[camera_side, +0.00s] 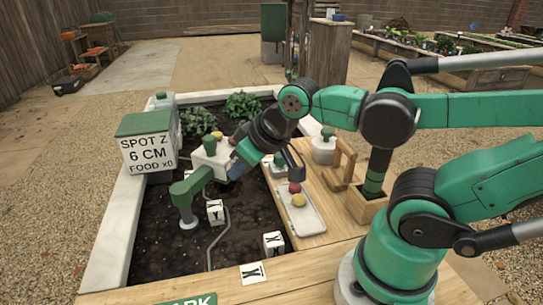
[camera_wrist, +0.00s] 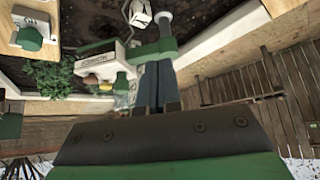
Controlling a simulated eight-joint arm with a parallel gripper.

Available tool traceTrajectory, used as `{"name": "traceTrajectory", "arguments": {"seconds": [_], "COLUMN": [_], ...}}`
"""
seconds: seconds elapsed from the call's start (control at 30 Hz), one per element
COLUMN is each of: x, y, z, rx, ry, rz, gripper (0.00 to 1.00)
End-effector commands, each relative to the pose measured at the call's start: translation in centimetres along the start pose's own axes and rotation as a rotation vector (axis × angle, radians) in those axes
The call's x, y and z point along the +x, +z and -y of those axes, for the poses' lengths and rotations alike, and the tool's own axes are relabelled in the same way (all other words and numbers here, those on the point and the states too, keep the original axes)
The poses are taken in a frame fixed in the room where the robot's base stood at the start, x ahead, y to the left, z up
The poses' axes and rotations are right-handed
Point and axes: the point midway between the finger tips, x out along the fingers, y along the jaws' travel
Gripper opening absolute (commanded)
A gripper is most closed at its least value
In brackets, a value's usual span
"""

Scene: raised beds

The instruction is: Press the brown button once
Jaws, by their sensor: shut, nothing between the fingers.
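A small yellowish-brown cap (camera_side: 217,135), the only brownish button-like part I can make out, sits on a white box (camera_side: 207,160) over the soil bed. In the wrist view a tan cap (camera_wrist: 91,80) shows on a white housing (camera_wrist: 103,70). I cannot tell for certain that it is the brown button. My gripper (camera_side: 234,171) is shut and empty, low beside the right side of the white box. Its blue-grey fingers (camera_wrist: 156,72) point toward the green pipe in the wrist view. Whether the fingertips touch anything is unclear.
A green bent pipe (camera_side: 190,190) stands left of my gripper. Lettered white cubes (camera_side: 215,211) lie on the soil. A tray (camera_side: 305,218) with a red and a yellow ball and a green-capped white unit (camera_side: 323,149) are on the right-hand planks. A sign box (camera_side: 148,150) is at left.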

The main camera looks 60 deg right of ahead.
Motion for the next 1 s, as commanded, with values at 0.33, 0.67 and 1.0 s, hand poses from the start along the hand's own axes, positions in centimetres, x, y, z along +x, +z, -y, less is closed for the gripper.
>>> {"name": "traceTrajectory", "arguments": {"seconds": [0.33,0.67,1.0], "x": [0.1,2.0,3.5], "y": [-3.9,-12.0,-14.5], "z": [-2.2,-10.7,-16.6], "rx": [0.19,0.664,0.899], "ry": [0.009,0.027,0.031], "rz": [-0.03,-0.137,-0.21], "gripper": [0.0,0.0,0.0]}}
